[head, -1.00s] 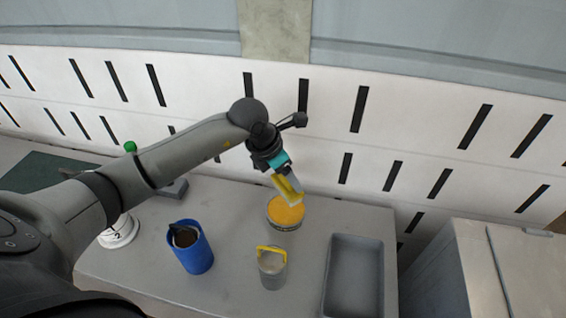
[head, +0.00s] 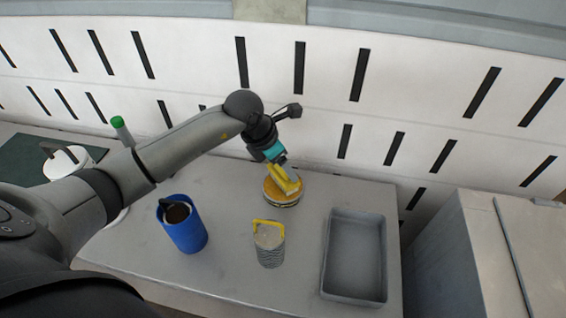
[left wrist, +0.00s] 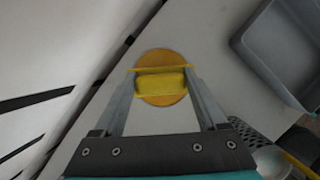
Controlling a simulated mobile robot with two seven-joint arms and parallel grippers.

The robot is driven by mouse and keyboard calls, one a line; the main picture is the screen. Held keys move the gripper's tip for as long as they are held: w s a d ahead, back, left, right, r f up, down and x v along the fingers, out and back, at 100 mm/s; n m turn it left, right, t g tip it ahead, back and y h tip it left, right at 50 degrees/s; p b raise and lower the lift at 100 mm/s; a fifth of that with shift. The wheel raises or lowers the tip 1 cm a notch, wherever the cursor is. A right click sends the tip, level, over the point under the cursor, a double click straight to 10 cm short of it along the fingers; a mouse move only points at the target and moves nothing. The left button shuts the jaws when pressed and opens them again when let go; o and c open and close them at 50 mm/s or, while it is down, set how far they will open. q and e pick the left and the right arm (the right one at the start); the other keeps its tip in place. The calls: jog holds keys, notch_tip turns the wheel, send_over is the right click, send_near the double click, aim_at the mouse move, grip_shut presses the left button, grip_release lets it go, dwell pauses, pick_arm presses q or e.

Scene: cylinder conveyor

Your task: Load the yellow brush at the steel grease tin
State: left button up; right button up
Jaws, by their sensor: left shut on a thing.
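My left gripper (head: 281,166) is shut on the yellow brush (head: 285,181). The brush also shows between the two fingers in the left wrist view (left wrist: 160,83). The grease tin (head: 283,203) is a low round tin with orange-yellow grease, standing on the grey table near the wall. In the head view the brush is at the tin's top; in the left wrist view it lies across the grease disc (left wrist: 161,101). I cannot tell whether the brush touches the grease. My right gripper is not in view.
An empty grey tray (head: 354,287) is at the right. A white container (head: 66,163) is at the far left. A slotted white wall runs behind.

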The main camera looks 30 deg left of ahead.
pick_arm(q)
jog(key=shift+f+b, duration=0.45)
jog(key=shift+f, duration=0.1)
dwell(1.7)
jog(key=shift+r, duration=0.1)
notch_tip(320, 180, up, 7)
jog(key=p, duration=0.5)
jog(key=shift+p, duration=0.3)
dwell(0.6)
